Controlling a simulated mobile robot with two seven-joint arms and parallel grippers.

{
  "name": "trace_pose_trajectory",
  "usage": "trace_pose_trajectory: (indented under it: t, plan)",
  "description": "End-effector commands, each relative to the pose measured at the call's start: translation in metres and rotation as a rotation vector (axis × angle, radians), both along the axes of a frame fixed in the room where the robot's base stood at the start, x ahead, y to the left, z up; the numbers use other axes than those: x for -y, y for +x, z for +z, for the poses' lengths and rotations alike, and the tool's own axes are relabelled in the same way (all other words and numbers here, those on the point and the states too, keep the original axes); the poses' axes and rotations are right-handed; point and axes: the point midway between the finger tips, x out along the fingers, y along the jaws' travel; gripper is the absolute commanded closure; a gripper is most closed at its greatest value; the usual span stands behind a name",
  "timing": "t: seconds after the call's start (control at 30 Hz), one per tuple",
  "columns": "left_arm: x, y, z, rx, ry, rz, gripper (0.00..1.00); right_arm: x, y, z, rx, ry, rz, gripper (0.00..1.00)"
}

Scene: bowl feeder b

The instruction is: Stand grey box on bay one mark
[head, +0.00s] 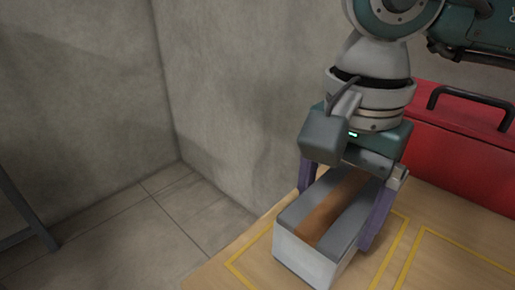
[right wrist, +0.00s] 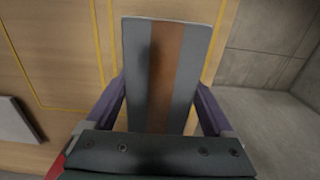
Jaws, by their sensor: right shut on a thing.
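The grey box (head: 303,258) has light sides and a darker grey top with a brown stripe down its middle. My right gripper (head: 341,205) points down and is shut on the box, one purple finger on each side. The box is upright, over or within a yellow outlined bay mark (head: 236,267) on the wooden table. I cannot tell whether its base touches the table. In the right wrist view the box top (right wrist: 136,75) shows between the two fingers (right wrist: 160,108). My left gripper is not in view.
A second yellow outline (head: 427,234) lies to the right on the table (head: 215,280). A red case (head: 455,150) with a black handle stands behind it at the right. The table's left edge is close to the box, with tiled floor beyond. Concrete walls stand behind.

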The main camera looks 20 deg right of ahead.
Motion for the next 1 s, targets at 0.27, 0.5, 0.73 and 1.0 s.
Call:
trace_pose_trajectory:
  t: [0.27, 0.5, 0.73, 1.0]
  plan:
    - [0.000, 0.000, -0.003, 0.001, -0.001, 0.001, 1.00, 0.000, 0.000, -0.002, 0.000, 0.000, -0.001, 0.03]
    - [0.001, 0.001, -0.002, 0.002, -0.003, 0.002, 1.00, 0.000, 0.000, -0.002, 0.000, 0.000, -0.001, 0.00]
    - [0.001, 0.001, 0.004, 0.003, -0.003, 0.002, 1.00, 0.000, 0.001, 0.022, 0.004, 0.001, -0.001, 0.00]
    - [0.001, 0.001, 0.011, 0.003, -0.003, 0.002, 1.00, 0.000, 0.001, 0.083, 0.005, 0.001, -0.001, 0.00]
